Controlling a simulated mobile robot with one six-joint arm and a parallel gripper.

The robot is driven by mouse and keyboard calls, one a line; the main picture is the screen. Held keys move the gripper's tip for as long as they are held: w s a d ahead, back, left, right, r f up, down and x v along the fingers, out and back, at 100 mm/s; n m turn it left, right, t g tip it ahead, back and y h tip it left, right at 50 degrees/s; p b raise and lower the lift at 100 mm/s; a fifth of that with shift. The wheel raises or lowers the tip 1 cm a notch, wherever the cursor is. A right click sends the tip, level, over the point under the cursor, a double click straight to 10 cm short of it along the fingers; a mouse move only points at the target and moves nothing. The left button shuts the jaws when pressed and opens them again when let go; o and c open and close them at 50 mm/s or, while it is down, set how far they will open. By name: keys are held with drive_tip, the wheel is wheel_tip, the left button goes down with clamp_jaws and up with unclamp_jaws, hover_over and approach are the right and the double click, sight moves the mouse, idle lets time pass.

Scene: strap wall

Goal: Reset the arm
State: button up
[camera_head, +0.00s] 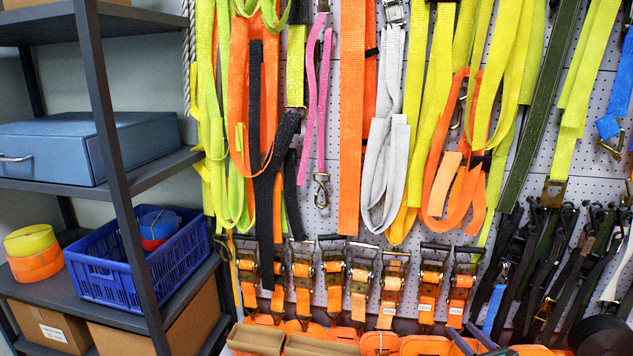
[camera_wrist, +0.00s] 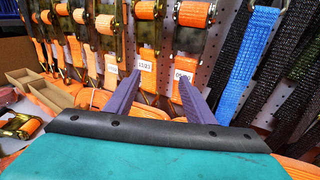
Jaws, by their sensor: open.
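My gripper (camera_wrist: 159,76) shows in the wrist view, with two purple fingers apart and nothing between them. Its dark and teal body fills the bottom of that view. The fingers point up toward the lower ends of orange straps (camera_wrist: 146,75) with white number labels, hanging under ratchet buckles. I cannot tell whether the fingertips touch these straps. There a row of ratchet buckles with orange straps (camera_head: 433,285) hangs low on the white pegboard wall (camera_head: 330,190).
Many hanging straps cover the wall, such as an orange strap (camera_head: 351,120) and a grey strap (camera_head: 385,165). Dark shelves at the left hold a blue case (camera_head: 75,150) and a blue crate (camera_head: 150,265). Cardboard trays (camera_wrist: 38,88) and orange straps lie low beside my gripper.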

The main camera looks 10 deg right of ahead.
drive_tip(key=w+a+f+n+g+y+p, duration=0.2)
drive_tip(key=a+y+p, duration=0.1)
drive_tip(key=a, duration=0.9)
drive_tip(key=w+a+f+n+g+y+p, duration=0.2)
drive_tip(key=w+a+n+y, duration=0.1)
drive_tip(key=a, duration=0.9)
drive_tip(key=s+a+f+n+g+y+p, duration=0.1)
drive_tip(key=s+a+f+n+g+p, duration=0.3)
drive_tip(key=a, duration=0.7)
drive_tip(key=s+a+f+n+g+y+p, duration=0.1)
drive_tip(key=s+a+f+n+g, duration=0.4)
drive_tip(key=a, duration=0.6)
drive_tip(key=s+a+f+n+g+h+p, duration=0.1)
drive_tip(key=s+a+n+g+p, duration=0.2)
drive_tip(key=s, duration=0.6)
drive_tip(key=s+a+f+n+g+h+p, duration=0.1)
drive_tip(key=s+a+f+n+g, duration=0.2)
drive_tip(key=s+n, duration=0.45)
drive_tip(key=s+d+n+g+h+p, duration=0.1)
drive_tip(key=s+d+n+g+h, duration=0.3)
drive_tip(key=s+d+n+h, duration=0.3)
drive_tip(key=s+d+n, duration=0.4)
drive_tip(key=s, duration=0.1)
drive_tip(key=shift+s+f+h, duration=0.3)
drive_tip(key=shift+s, duration=0.1)
